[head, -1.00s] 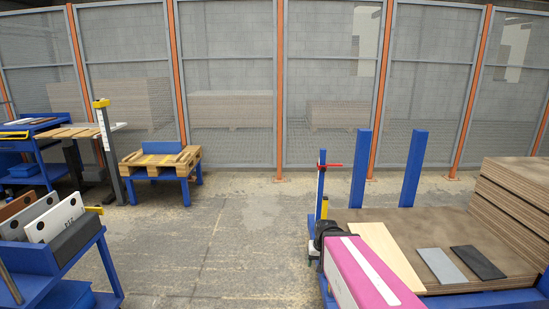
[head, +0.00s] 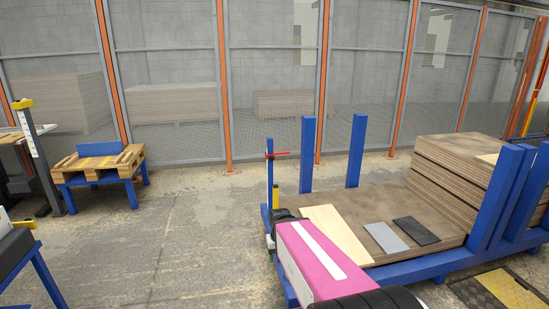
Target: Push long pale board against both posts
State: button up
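The long pale board (head: 337,235) lies flat on the brown top of a low blue-framed cart, near its left end, partly covered by my pink arm. Two upright blue posts, the left one (head: 307,153) and the right one (head: 356,150), stand at the cart's far edge. The board's far end is short of them, with brown surface between. My gripper (head: 285,217) is at the far end of my pink arm, by the cart's left edge and left of the board. Only a dark part shows; its fingers are hidden.
A grey piece (head: 385,238) and a black piece (head: 416,231) lie right of the board. A brown board stack (head: 447,175) and thick blue uprights (head: 503,195) stand farther right. A red-handled blue stand (head: 270,185) is at the cart's left corner. Floor (head: 190,230) is clear leftward.

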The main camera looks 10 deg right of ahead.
aim_at(326, 217)
jog(key=i+l, duration=0.1)
jog(key=l, duration=0.6)
jog(key=i+l, duration=0.1)
jog(key=l, duration=1.25)
jog(key=i+l, duration=0.15)
jog(key=l, duration=0.55)
